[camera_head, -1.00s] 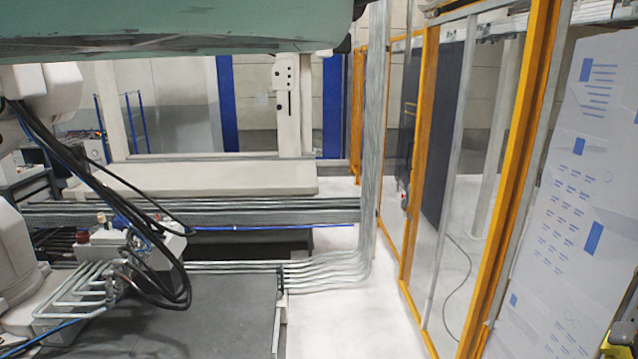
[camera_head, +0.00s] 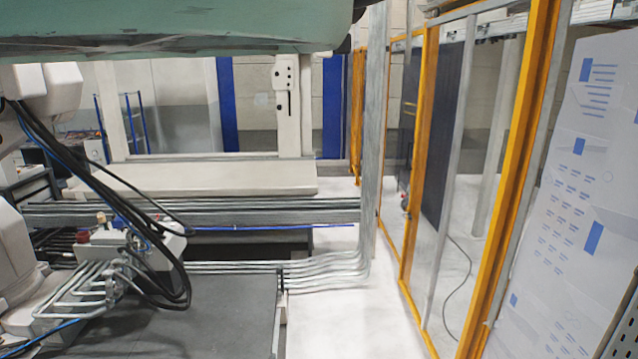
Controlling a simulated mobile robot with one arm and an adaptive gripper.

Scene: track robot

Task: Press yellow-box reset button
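No yellow box with a reset button can be made out in this view. A small item with a red part (camera_head: 404,203) sits on the orange-framed fence, too small to tell what it is. My gripper is not in view, so its state and its place relative to any button are hidden.
An orange-framed clear fence (camera_head: 512,150) runs along the right, with a white panel with blue marks (camera_head: 575,215) beside it. A grey perforated part (camera_head: 627,305) shows at the right edge. Pipes (camera_head: 374,130) stand left of the fence. White floor (camera_head: 350,320) is clear between.

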